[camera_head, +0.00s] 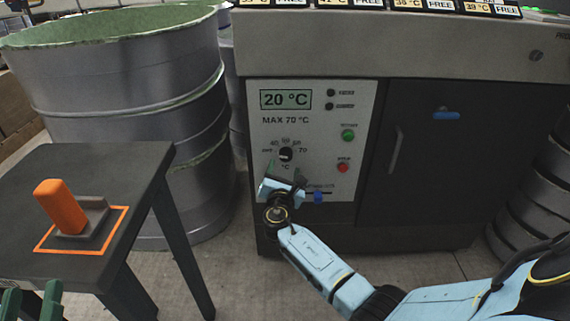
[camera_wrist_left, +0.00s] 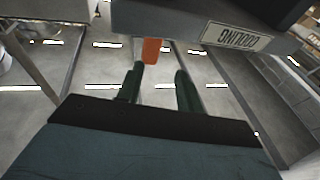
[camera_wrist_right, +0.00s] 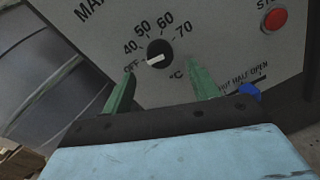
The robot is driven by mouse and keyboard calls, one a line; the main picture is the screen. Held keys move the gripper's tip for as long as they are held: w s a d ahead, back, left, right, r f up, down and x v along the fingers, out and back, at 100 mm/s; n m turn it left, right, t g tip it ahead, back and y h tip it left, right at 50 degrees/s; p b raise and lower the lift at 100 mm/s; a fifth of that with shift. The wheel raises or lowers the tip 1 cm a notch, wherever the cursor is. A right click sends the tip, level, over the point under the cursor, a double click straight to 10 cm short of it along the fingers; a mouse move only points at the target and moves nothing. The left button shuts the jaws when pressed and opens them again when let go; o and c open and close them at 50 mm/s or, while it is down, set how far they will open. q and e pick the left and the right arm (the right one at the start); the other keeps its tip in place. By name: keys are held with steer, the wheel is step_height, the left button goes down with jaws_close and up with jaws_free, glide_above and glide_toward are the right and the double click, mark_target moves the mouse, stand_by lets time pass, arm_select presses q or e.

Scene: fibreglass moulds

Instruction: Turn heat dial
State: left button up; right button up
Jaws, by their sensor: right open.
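The black heat dial (camera_head: 286,154) is on the grey control panel, under a display (camera_head: 285,99) reading 20 °C. In the right wrist view the dial (camera_wrist_right: 160,54) has its white mark pointing left toward OFF; the scale runs 40, 50, 60, 70. My right gripper (camera_head: 286,178) is in front of the panel just below the dial. Its green fingers (camera_wrist_right: 158,82) are apart, with the dial seen between and beyond their tips; contact cannot be told. My left gripper (camera_head: 32,300) is at the bottom left of the head view. Its fingers (camera_wrist_left: 156,80) are apart and empty.
A dark table (camera_head: 130,160) at left holds an orange-handled tool (camera_head: 60,206) inside an orange outline. A large grey drum (camera_head: 130,90) stands behind it. The panel has a green button (camera_head: 348,135), a red button (camera_head: 343,168) and a blue slider (camera_head: 318,197).

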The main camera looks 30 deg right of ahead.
mark_target(285, 157)
steer(key=b+x, duration=0.1)
steer(key=x, duration=0.2)
steer(key=shift+w+d+b, duration=0.2)
steer(key=shift+w+b, duration=0.05)
steer(key=shift+b, duration=0.05)
arm_select(q)
steer(key=shift+s+r+t+h+b, duration=0.1)
steer(key=shift+s+r+t+h, duration=0.15)
steer(key=shift+s+r+t, duration=0.4)
steer(key=shift+s+r+t+h+b, duration=0.15)
steer(key=shift+s+r+t+h, duration=0.05)
steer(key=shift+r+t, duration=0.8)
steer(key=shift+s+r+t+h+b, duration=0.1)
steer(key=shift+s+r+t+h, duration=0.15)
steer(key=shift+s+r+t, duration=0.4)
arm_select(e)
steer(key=shift+x, duration=0.85)
arm_select(q)
steer(key=shift+w+r, duration=0.15)
steer(key=shift+w, duration=0.05)
arm_select(e)
steer(key=c, duration=1)
